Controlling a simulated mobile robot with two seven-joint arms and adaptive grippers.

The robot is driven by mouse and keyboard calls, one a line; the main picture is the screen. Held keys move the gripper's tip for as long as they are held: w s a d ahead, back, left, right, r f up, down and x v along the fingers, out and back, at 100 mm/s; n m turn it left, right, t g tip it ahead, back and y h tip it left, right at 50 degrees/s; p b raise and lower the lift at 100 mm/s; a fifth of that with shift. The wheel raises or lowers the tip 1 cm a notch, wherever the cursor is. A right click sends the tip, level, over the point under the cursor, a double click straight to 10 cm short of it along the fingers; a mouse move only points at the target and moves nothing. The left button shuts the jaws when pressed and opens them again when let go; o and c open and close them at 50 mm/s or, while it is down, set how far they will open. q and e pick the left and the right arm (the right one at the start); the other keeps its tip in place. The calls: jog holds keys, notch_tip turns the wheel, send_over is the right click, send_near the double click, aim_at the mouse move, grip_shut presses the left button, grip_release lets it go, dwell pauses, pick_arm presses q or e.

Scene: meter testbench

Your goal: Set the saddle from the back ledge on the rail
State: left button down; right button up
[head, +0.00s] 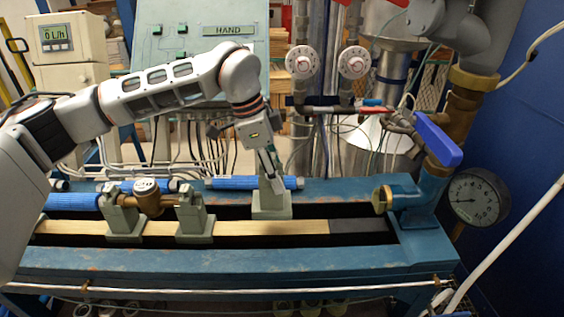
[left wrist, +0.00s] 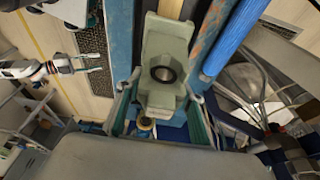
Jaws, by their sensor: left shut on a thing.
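A pale green saddle (head: 271,206) is at the front edge of the back ledge (head: 345,188), upright, behind the rail (head: 275,227). My left gripper (head: 272,178) comes down on it from above and is shut on it. In the left wrist view the saddle (left wrist: 164,55), with a round dark hole, sits between the two fingers. Whether its base touches the ledge is unclear. The rail is a pale wooden strip with a dark right end. My right gripper (left wrist: 80,63) shows at the left of the left wrist view, its fingers apart and empty.
Two similar saddles (head: 125,222) (head: 195,215) stand on the rail's left part with a brass meter (head: 150,197) across them. The rail is bare to their right. A brass fitting (head: 382,200) faces the rail's right end. Blue tubes (head: 225,183) lie on the back ledge.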

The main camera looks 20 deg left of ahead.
aim_at(277, 199)
pick_arm(q)
jog(key=shift+s+f+b, duration=0.15)
jog(key=shift+f+b, duration=0.2)
jog(key=shift+f, duration=0.5)
notch_tip(277, 199, down, 2)
jog(key=shift+b, duration=0.6)
jog(key=shift+f+b, duration=0.35)
jog(key=shift+f, duration=0.55)
pick_arm(e)
jog(key=shift+a+f, duration=0.45)
jog(key=shift+f, duration=0.3)
jog(key=shift+f, duration=0.4)
pick_arm(q)
jog(key=shift+f+b, duration=0.4)
jog(key=shift+b, duration=0.1)
pick_arm(e)
jog(key=shift+f, duration=0.2)
pick_arm(q)
jog(key=shift+f+b, duration=0.45)
jog(key=shift+f, duration=0.3)
pick_arm(e)
jog(key=shift+s+f, duration=0.1)
jog(key=shift+f, duration=0.5)
